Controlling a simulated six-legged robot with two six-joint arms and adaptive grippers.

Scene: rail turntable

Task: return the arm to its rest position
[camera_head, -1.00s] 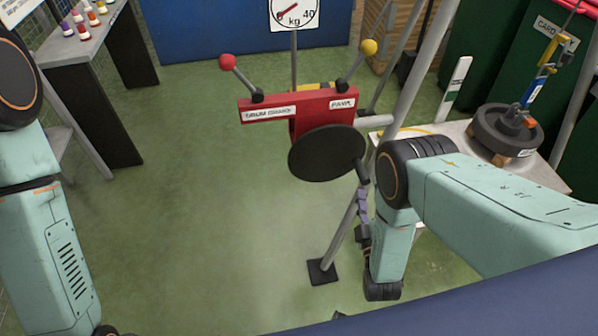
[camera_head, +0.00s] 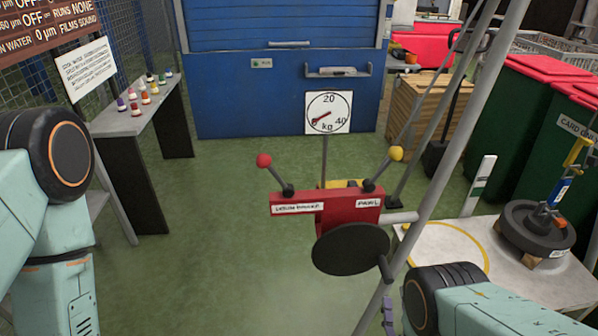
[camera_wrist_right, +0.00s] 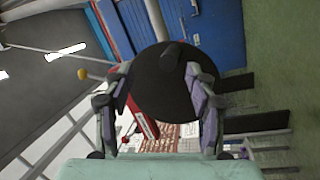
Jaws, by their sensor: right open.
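My right arm enters at the lower right of the head view.
A red box (camera_head: 345,202) with red-knob and yellow-knob levers stands behind the disc. A grey pole slants up beside my right arm. A pale table (camera_head: 430,235) with a dark weight (camera_head: 535,230) is at right. Green floor (camera_head: 220,220) is open at centre left.

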